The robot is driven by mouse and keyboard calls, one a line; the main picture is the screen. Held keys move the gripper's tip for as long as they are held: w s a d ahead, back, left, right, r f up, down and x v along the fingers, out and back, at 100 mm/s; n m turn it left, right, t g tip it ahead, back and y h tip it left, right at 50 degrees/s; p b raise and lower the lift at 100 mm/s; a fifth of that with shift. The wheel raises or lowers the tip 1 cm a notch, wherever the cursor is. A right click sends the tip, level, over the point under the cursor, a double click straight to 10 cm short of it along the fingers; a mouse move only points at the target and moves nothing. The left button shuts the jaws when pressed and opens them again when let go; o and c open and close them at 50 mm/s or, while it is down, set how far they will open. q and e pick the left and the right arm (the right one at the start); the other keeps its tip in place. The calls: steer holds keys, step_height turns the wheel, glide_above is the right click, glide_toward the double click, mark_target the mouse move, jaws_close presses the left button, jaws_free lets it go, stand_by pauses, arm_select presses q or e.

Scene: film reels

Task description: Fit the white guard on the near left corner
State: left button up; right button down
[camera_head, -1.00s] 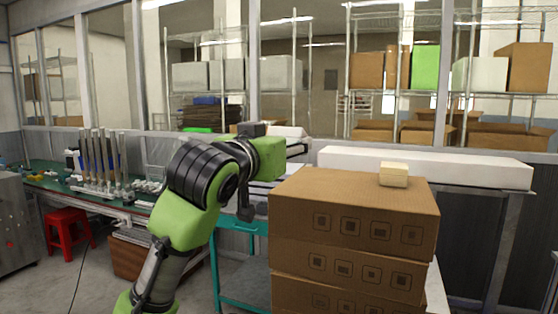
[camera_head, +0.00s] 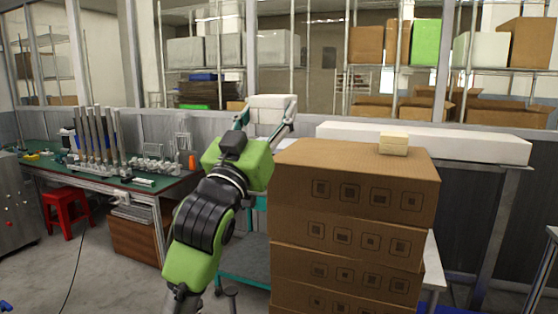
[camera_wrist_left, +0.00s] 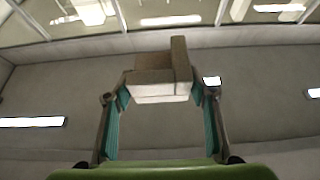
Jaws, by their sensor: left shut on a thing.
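A white guard (camera_head: 272,101) is held up behind the stack of brown cartons (camera_head: 345,205), off its left side. My left gripper (camera_head: 266,116) is shut on it, one finger at each side. In the left wrist view the guard (camera_wrist_left: 162,90) is a pale angled block with a raised plate at its right, between the two teal-padded fingers of the gripper (camera_wrist_left: 160,98). The near left corner of the top carton (camera_head: 271,190) is bare and apart from the guard. My right gripper is not in view.
A small cream block (camera_head: 393,143) lies on the top carton. A long white box (camera_head: 470,143) lies behind the stack. A green workbench (camera_head: 120,172) with metal posts and a red stool (camera_head: 66,204) stand at left.

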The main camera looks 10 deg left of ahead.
arm_select(q)
steer(key=w, duration=0.1)
steer(key=w+f, duration=0.1)
steer(key=w, duration=0.1)
steer(key=w+a+f+p, duration=0.1)
steer(key=shift+w+a, duration=0.1)
steer(key=shift+w, duration=0.3)
steer(key=w+a+f+p, duration=0.1)
steer(key=w+f+p, duration=0.1)
steer(key=w+f, duration=0.3)
step_height(320, 180, down, 4)
steer(key=shift+w+f+p, duration=0.25)
steer(key=shift+w+p, duration=0.05)
steer(key=shift+p, duration=0.05)
steer(key=shift+a, duration=0.1)
steer(key=shift+f+b, duration=0.35)
steer(key=shift+f, duration=0.3)
steer(key=o, duration=1.2)
